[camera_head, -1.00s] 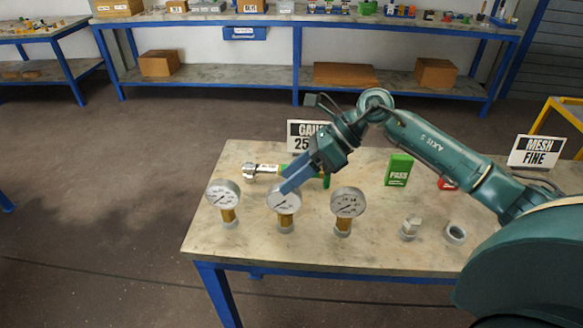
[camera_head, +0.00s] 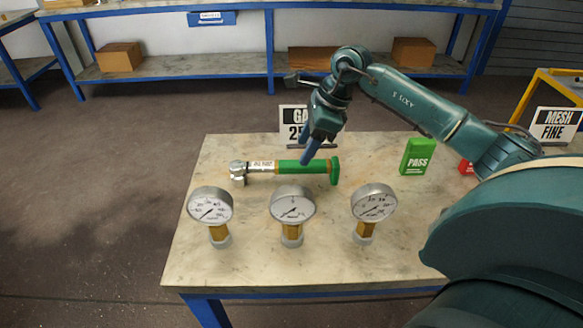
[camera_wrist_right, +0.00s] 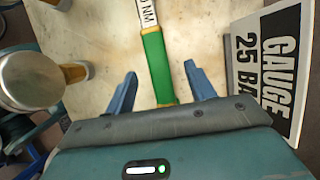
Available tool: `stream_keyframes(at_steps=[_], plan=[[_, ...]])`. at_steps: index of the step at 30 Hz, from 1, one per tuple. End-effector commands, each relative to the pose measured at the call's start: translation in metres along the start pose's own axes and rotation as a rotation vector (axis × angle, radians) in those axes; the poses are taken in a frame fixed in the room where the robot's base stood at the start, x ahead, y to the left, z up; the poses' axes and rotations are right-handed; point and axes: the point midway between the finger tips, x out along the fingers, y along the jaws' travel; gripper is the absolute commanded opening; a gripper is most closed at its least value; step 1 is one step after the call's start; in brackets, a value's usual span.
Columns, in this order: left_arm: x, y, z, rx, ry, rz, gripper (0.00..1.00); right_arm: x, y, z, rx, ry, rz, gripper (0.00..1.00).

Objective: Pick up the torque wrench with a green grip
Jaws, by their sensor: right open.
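The torque wrench with a green grip (camera_head: 290,167) lies flat on the table behind the gauges, its silver head at the left and its green handle at the right. My right gripper (camera_head: 306,158) is above the green grip. In the right wrist view the open fingers of the right gripper (camera_wrist_right: 160,92) stand on either side of the green grip (camera_wrist_right: 157,62), with nothing held between them. The wrench's head is out of that view. My left gripper is not in view.
Three pressure gauges (camera_head: 292,205) stand in front of the wrench. A "GAUGE 25 BAR" sign (camera_wrist_right: 275,72) stands close beside the right finger. A green PASS block (camera_head: 417,157) and a red object (camera_head: 465,167) are farther right on the table (camera_head: 260,268).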

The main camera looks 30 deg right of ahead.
Motion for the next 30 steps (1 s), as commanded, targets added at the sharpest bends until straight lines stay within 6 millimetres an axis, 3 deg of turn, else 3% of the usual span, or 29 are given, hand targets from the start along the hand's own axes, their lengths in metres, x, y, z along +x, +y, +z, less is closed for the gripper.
stream_keyframes(at_steps=[3,11,18,27,30], plan=[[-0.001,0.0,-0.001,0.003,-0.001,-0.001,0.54,0.017,0.001,0.001,0.001,-0.001,0.002,0.55],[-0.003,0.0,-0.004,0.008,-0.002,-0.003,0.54,0.038,0.003,0.001,0.001,-0.001,0.004,0.55],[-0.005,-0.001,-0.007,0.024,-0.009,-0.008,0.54,0.072,0.006,0.001,0.001,-0.002,0.003,0.55],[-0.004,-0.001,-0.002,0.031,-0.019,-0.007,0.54,0.079,0.005,0.0,0.0,-0.001,0.001,0.55],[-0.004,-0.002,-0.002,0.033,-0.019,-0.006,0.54,0.079,0.005,0.0,0.0,-0.001,0.001,0.48]])
